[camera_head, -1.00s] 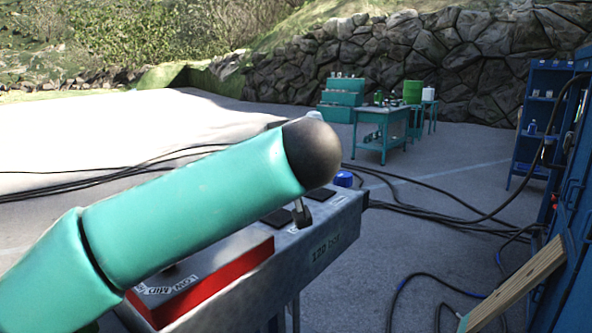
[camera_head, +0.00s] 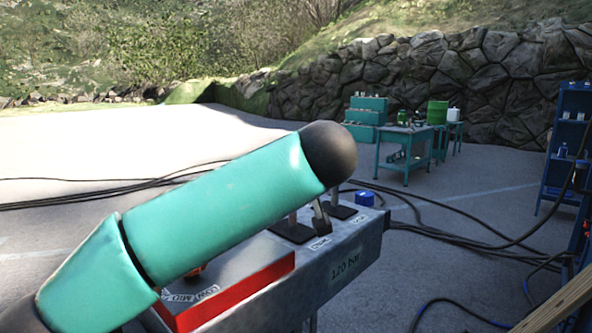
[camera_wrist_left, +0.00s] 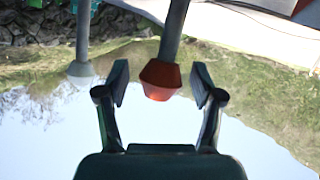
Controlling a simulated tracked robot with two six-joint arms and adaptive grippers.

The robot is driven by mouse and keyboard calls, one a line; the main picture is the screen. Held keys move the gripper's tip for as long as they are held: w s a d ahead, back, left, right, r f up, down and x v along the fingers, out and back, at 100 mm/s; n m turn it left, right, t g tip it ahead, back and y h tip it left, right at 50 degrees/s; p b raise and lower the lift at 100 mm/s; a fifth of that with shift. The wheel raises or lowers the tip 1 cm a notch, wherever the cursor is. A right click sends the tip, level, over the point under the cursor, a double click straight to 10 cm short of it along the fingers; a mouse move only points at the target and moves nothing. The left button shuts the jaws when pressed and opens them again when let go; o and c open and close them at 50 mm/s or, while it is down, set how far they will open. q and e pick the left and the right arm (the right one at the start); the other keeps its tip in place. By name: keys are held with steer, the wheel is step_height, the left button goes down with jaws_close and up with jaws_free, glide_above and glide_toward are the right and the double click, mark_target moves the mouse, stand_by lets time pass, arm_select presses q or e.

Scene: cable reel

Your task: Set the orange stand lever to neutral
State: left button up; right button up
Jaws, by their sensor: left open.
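In the left wrist view, which looks upside down, the orange lever knob (camera_wrist_left: 160,79) sits on a grey shaft between the two fingers of my left gripper (camera_wrist_left: 160,88). The gripper is open, with a gap visible on both sides of the knob. In the head view my teal arm crosses over the grey control stand (camera_head: 345,268) and hides most of its levers and my left gripper. A small orange patch (camera_head: 194,271) shows under the arm, perhaps the lever's knob. My right gripper is not in view.
A second lever with a pale knob (camera_wrist_left: 80,72) stands left of the orange one in the wrist view. Black cables (camera_head: 440,220) lie on the ground. A workbench (camera_head: 405,140) and blue shelf (camera_head: 568,150) stand farther back.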

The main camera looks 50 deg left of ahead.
arm_select(q)
steer(key=v, duration=1.2)
stand_by(0.3)
